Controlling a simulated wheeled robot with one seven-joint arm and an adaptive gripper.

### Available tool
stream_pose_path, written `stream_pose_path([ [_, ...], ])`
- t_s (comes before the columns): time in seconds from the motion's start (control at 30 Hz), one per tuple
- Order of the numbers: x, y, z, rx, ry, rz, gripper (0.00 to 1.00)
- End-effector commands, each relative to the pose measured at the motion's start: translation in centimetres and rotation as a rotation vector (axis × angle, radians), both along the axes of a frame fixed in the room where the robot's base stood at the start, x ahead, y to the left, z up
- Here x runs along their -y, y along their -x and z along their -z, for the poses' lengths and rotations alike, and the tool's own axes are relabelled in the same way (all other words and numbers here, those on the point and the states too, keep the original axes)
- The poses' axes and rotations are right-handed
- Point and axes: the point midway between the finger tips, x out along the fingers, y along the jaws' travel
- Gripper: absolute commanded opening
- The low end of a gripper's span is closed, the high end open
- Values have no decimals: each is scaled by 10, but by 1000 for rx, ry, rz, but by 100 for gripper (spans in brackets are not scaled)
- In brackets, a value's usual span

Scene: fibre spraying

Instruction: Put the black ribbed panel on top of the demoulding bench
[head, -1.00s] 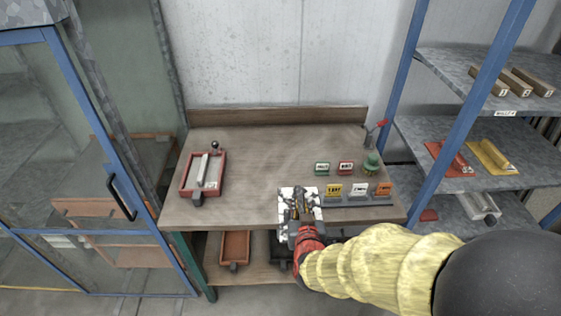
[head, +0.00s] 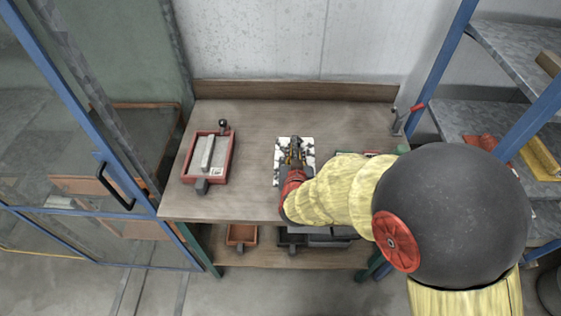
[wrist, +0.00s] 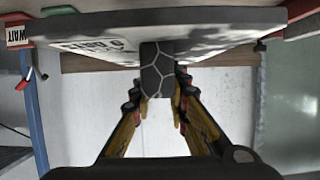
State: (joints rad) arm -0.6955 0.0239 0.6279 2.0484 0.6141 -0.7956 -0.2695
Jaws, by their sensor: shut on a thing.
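A black-and-white patchy panel (head: 282,165) is over the middle of the wooden bench top (head: 250,125). I cannot make out ribs on it. My gripper (head: 295,158) reaches over it from the front right. In the wrist view, my gripper (wrist: 158,88) is shut on the panel's dark tab (wrist: 157,70), which has pale cracked lines. The panel's lettered, mottled side (wrist: 100,45) also shows there. I cannot tell whether the panel rests on the bench or hangs just above it. No sign in view names the demoulding bench.
A red tray (head: 186,172) holding a grey bar sits at the bench's left. Orange (head: 241,234) and dark (head: 305,238) trays lie on the lower shelf. Blue-posted shelves (head: 510,100) stand right, a glass door (head: 60,200) left. My arm hides much of the bench's right side.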

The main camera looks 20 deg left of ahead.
Motion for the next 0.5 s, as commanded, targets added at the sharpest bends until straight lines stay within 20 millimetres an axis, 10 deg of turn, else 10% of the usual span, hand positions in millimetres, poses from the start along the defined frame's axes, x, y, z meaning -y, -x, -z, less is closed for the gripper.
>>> stream_pose_path([
  [0.5, -55, -30, 58, 4, -3, 0, 0],
])
